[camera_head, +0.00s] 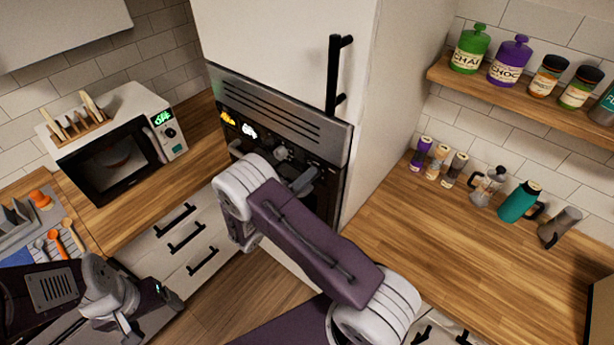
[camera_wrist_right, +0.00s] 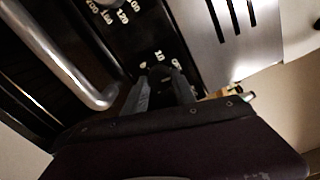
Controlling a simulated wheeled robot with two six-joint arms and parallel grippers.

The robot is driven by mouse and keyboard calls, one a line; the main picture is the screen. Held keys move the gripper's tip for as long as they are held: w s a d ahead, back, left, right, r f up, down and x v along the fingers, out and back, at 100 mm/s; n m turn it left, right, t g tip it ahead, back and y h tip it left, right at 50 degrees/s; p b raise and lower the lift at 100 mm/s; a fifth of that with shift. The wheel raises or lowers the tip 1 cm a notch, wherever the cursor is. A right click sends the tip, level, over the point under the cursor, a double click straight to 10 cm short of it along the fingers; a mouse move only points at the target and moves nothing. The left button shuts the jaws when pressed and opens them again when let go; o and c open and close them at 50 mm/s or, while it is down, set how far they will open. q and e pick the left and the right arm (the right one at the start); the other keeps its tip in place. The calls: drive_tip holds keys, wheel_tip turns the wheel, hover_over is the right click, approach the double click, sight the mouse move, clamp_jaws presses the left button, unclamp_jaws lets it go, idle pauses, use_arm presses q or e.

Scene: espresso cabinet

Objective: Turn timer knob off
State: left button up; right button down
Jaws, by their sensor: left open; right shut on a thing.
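The oven's dark control panel (camera_head: 262,143) is below a slotted steel vent in the tall white cabinet. My right gripper (camera_head: 305,178) is at the panel's right part, partly hidden by my arm. In the right wrist view its two fingers (camera_wrist_right: 164,82) are shut on a knob at the panel, with pale numbers around it. The knob itself is mostly hidden between the fingers, so its setting cannot be told. Another knob (camera_head: 282,153) shows to the left on the panel. My left gripper (camera_head: 148,308) is open and empty at the lower left, away from the panel.
A bar handle (camera_wrist_right: 75,65) runs close beside my right fingers. A microwave (camera_head: 110,150) stands on the left counter, with a rack on top. The right counter (camera_head: 450,240) holds shakers, a moka pot and a teal flask at its back.

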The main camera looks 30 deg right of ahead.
drive_tip(key=shift+f+n, duration=0.1)
drive_tip(key=shift+n, duration=0.5)
drive_tip(key=c, duration=1)
unclamp_jaws()
drive_tip(key=b+v, duration=0.3)
drive_tip(key=v, duration=0.6)
drive_tip(key=shift+b, duration=0.4)
